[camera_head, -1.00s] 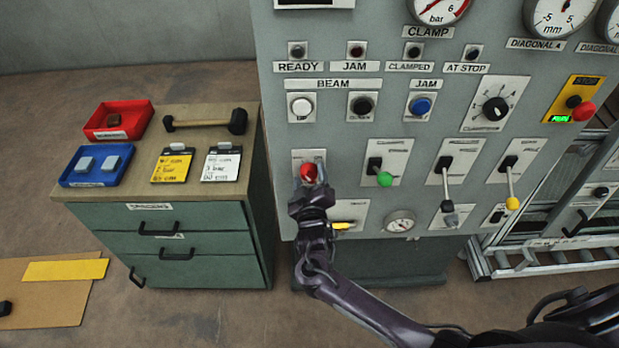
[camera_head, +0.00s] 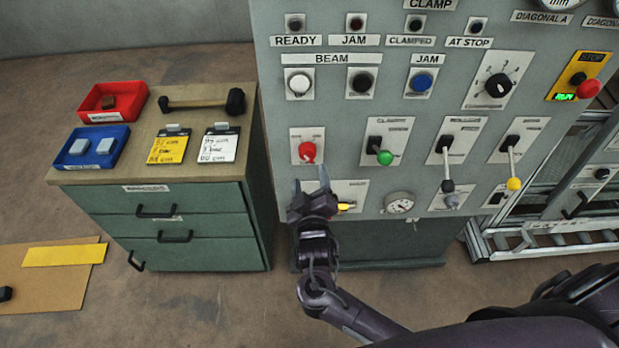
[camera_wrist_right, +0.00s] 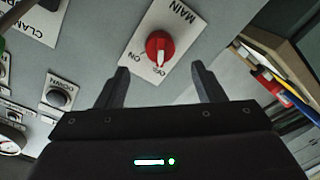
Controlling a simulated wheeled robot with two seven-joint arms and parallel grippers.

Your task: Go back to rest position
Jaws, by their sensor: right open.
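My right gripper (camera_head: 311,184) is open and empty in front of the grey control panel (camera_head: 270,100), just below the red rotary knob (camera_head: 307,151). In the right wrist view the two fingers (camera_wrist_right: 160,85) stand apart, and the red MAIN knob (camera_wrist_right: 159,47) shows beyond them, clear of both. The knob's white mark points toward one of the labels at its lower edge. My right arm reaches in from the lower right of the head view. My left gripper is not in view.
Levers with green (camera_head: 384,158) and yellow (camera_head: 513,184) knobs stick out right of my gripper. A green drawer cabinet (camera_head: 160,225) stands to the left, with a red tray (camera_head: 88,116) and a blue tray (camera_head: 70,177) on top. A ladder-like metal frame (camera_head: 560,245) lies at right.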

